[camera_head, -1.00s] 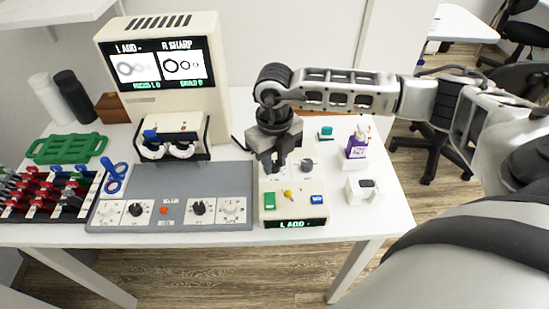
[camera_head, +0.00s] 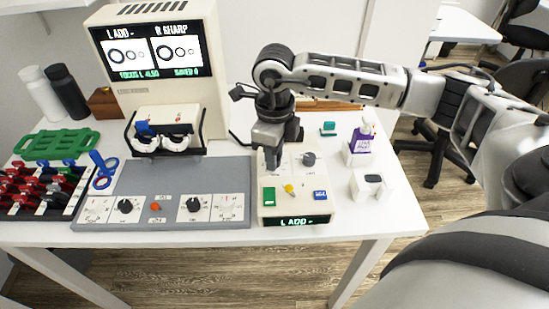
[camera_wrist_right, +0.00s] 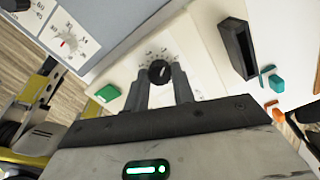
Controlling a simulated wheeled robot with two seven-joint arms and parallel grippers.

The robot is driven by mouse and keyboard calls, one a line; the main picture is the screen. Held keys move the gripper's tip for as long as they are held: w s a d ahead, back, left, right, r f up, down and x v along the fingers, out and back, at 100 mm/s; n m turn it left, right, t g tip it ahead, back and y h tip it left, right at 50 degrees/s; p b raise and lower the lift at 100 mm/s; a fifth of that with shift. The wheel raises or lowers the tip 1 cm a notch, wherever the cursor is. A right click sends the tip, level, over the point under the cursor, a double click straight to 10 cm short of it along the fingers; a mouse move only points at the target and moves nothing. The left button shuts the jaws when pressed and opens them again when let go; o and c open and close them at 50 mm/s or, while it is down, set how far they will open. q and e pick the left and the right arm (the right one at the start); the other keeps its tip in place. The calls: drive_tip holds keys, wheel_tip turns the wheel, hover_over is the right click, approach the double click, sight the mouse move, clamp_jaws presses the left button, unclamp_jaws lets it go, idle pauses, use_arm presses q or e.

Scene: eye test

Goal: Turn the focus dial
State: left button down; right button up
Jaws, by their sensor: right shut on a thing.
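The cream control box (camera_head: 268,212) stands at the table's right half, with a lit display reading "L ADD -". My right gripper (camera_head: 272,160) points down over its left rear part and hides the dial there in the head view. In the right wrist view, the black focus dial (camera_wrist_right: 159,72) with a white mark sits between the fingertips of my right gripper (camera_wrist_right: 160,80), which is shut on it. A second dark dial (camera_head: 309,158) shows beside the gripper. My left gripper is not in view.
The box bears a green button (camera_head: 269,196), a yellow knob (camera_head: 290,189) and a blue button (camera_head: 320,195). A grey panel (camera_head: 165,180) with dials lies to its left. A purple-labelled bottle (camera_head: 362,142) and a small white holder (camera_head: 366,188) stand to its right.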

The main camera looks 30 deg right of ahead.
use_arm(q)
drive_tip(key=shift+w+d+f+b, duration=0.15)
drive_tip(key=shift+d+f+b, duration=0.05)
drive_tip(key=shift+b, duration=0.35)
use_arm(e)
drive_tip(key=shift+n, duration=0.9)
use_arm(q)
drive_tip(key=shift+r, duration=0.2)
use_arm(e)
drive_tip(key=shift+r, duration=0.1)
drive_tip(key=o, duration=1)
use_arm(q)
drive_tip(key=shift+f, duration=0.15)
use_arm(e)
drive_tip(key=shift+r, duration=0.15)
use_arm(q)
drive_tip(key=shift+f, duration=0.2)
use_arm(e)
wheel_tip(320, 180, up, 16)
drive_tip(key=shift+f, duration=0.2)
